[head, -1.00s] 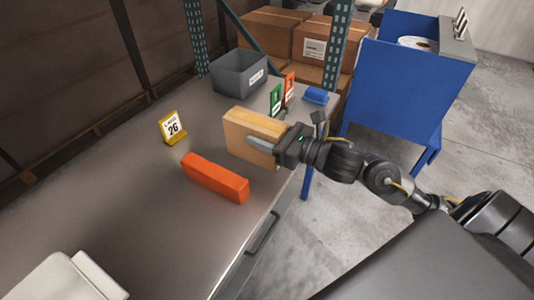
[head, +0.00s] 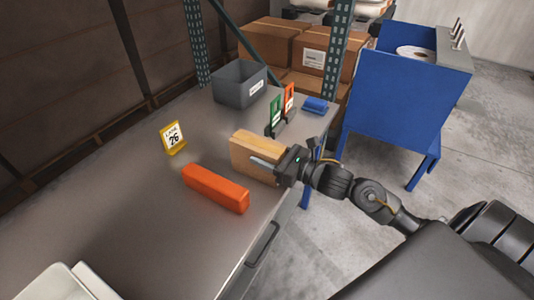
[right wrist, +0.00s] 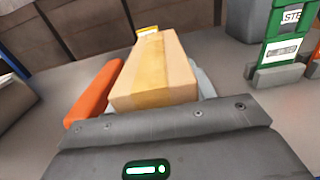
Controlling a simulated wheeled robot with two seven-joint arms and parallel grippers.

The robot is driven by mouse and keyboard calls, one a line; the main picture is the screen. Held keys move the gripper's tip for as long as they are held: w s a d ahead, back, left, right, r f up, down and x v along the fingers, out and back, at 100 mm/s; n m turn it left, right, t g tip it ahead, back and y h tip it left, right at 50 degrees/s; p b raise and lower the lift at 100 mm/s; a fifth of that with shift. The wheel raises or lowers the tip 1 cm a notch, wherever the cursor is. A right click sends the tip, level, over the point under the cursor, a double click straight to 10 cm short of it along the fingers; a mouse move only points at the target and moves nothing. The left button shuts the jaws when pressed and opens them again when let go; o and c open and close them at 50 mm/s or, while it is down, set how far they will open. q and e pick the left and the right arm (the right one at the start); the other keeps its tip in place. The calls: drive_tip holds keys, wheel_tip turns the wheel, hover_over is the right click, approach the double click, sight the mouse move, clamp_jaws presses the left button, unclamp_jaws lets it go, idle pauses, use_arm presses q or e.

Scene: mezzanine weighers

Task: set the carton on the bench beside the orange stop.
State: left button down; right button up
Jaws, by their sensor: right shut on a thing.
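My left gripper is not in view.
A yellow sign numbered 26 (head: 173,138) stands behind the stop. A grey bin (head: 239,82), green (head: 276,112) and orange (head: 289,101) card stands and a blue object (head: 315,104) are farther back. A white object (head: 62,284) is at the front left.

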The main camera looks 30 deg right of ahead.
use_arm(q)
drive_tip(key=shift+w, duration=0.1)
use_arm(e)
drive_tip(key=o, duration=1)
drive_tip(key=shift+f, duration=0.1)
drive_tip(key=o, duration=0.3)
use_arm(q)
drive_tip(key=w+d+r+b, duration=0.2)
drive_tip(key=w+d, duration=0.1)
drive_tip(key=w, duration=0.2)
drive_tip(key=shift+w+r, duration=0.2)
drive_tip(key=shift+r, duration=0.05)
use_arm(e)
drive_tip(key=v, duration=1.2)
